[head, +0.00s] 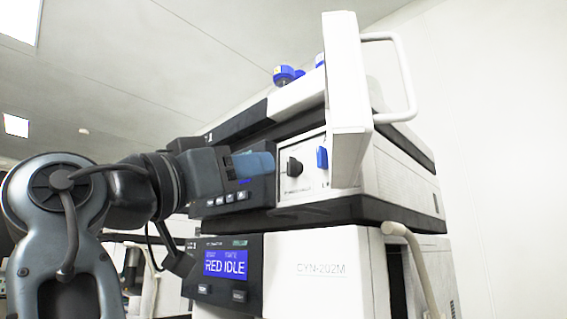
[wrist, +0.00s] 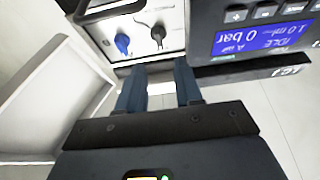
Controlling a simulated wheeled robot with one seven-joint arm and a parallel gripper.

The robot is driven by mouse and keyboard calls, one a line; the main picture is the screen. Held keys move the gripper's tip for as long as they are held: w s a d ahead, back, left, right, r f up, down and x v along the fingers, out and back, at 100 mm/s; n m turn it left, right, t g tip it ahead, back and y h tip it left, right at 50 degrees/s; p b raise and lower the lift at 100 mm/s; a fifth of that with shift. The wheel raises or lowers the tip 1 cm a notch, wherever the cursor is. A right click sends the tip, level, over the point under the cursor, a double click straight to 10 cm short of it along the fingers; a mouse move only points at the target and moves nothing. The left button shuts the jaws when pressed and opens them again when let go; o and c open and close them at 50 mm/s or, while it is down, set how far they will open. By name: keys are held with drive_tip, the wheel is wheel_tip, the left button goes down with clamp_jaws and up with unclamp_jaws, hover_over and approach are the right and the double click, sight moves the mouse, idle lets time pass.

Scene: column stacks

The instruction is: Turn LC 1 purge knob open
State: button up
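The upper unit has a pale panel (head: 308,146) with a dark knob (head: 294,166) and a blue knob (head: 322,157). In the wrist view the dark knob (wrist: 158,34) and blue knob (wrist: 122,43) both show on this panel. I cannot read which one is the purge knob. My gripper (head: 272,163) is just left of the dark knob in the head view. In the wrist view my gripper (wrist: 158,70) has its two blue fingers spread with nothing between them. The dark knob lies beyond the gap, seemingly apart from the fingertips.
A display (wrist: 262,37) reads 0 bar. Blue-capped bottles (head: 284,75) stand on top.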

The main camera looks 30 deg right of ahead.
sight(288, 160)
drive_tip(key=p+x, duration=0.2)
drive_tip(key=x, duration=0.5)
drive_tip(key=shift+w+d+p, duration=0.15)
drive_tip(key=shift+d+p, duration=0.1)
drive_tip(key=shift+p, duration=0.1)
clamp_jaws()
